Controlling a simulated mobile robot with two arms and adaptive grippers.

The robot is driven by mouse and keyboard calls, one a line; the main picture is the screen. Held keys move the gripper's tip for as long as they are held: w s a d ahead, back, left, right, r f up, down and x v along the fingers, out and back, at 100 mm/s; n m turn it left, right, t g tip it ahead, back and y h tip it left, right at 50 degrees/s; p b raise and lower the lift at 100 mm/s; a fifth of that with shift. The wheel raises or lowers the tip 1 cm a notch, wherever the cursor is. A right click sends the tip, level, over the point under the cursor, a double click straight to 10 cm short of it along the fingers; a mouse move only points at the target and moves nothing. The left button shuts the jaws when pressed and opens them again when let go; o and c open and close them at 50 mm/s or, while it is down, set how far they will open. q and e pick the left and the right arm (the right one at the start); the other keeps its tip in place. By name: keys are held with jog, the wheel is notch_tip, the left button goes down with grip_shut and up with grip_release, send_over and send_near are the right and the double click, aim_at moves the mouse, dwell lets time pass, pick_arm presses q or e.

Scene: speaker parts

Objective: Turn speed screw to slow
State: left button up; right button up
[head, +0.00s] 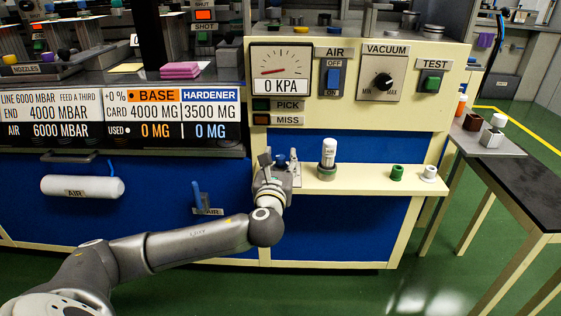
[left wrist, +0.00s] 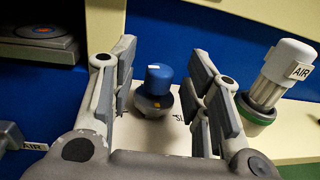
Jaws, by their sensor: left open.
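The speed screw is a small blue knob (left wrist: 158,80) with a white mark on top and a dark grey base, standing on the cream ledge. It shows in the head view (head: 281,158) as a bit of blue at the gripper. My left gripper (head: 279,161) is at the ledge. In the left wrist view my left gripper (left wrist: 163,95) is open, one finger to each side of the knob, with gaps between. Lettering on the ledge beside the knob is mostly hidden by the right-hand finger. My right gripper is not in view.
A white-capped AIR cylinder (head: 328,153) stands on the ledge (head: 358,184) just right of the gripper. A green ring (head: 397,172) and a white one (head: 429,174) sit further right. The panel with gauge (head: 281,70) rises behind. A blue lever (head: 198,196) is low on the left.

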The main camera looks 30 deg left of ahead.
pick_arm(q)
jog(key=shift+x, duration=0.85)
jog(key=shift+c, duration=0.4)
grip_shut()
jog(key=shift+m+h, duration=0.3)
jog(key=shift+h, duration=0.1)
